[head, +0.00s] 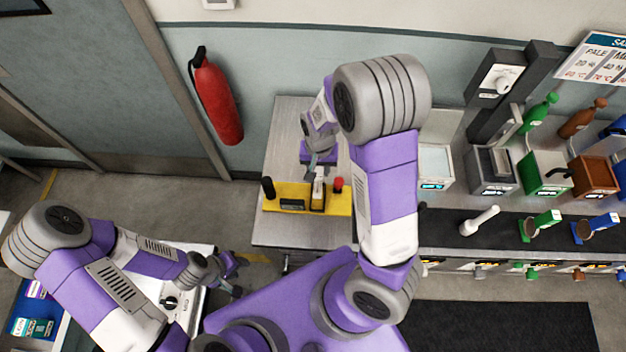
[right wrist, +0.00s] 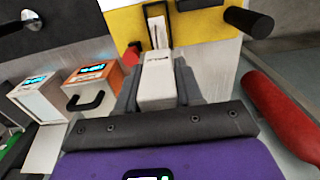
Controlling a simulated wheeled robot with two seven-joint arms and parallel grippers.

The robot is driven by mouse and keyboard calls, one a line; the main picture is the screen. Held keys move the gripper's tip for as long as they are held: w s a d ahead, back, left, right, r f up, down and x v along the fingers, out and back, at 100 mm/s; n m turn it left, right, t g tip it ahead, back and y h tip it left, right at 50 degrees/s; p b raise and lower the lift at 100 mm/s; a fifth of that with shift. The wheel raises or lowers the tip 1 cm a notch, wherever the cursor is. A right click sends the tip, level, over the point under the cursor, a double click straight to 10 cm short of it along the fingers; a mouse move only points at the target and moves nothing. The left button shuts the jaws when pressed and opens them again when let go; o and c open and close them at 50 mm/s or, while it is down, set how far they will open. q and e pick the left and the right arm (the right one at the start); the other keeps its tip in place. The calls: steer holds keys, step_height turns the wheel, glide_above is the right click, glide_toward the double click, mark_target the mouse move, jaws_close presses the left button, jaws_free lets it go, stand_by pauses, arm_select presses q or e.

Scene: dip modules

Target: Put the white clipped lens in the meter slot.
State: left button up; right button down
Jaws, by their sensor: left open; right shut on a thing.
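The yellow meter (head: 275,197) lies on the steel table; its slot is a dark upright frame with a pale inside (head: 318,197). In the right wrist view the slot (right wrist: 156,28) is straight ahead of the gripper. The white clipped lens (right wrist: 157,80) is between the fingers of my right gripper (right wrist: 157,92), its far end at the slot's near edge. I cannot tell whether its tip is inside. In the head view, my right gripper (head: 319,166) is shut on the lens just behind the meter. My left gripper (head: 237,276) is open and empty, low at the left.
The meter has a black knob (head: 268,187) and a red button (head: 338,184) beside the slot. A red fire extinguisher (head: 216,100) hangs on the wall. Several dispensers, including a green one (head: 545,172), stand along the right counter. The table's left part is clear.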

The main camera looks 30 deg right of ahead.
mark_target(318, 182)
steer(key=f, duration=0.3)
steer(key=shift+s+f, duration=0.15)
steer(key=shift+s, duration=0.15)
steer(key=shift+w+f, duration=0.2)
steer(key=shift+f, duration=0.45)
step_height(318, 182, down, 3)
steer(key=shift+s+f+b, duration=0.1)
steer(key=shift+b, duration=0.25)
steer(key=shift+f, duration=0.1)
steer(key=c, duration=0.7)
jaws_free()
steer(key=shift+c, duration=0.2)
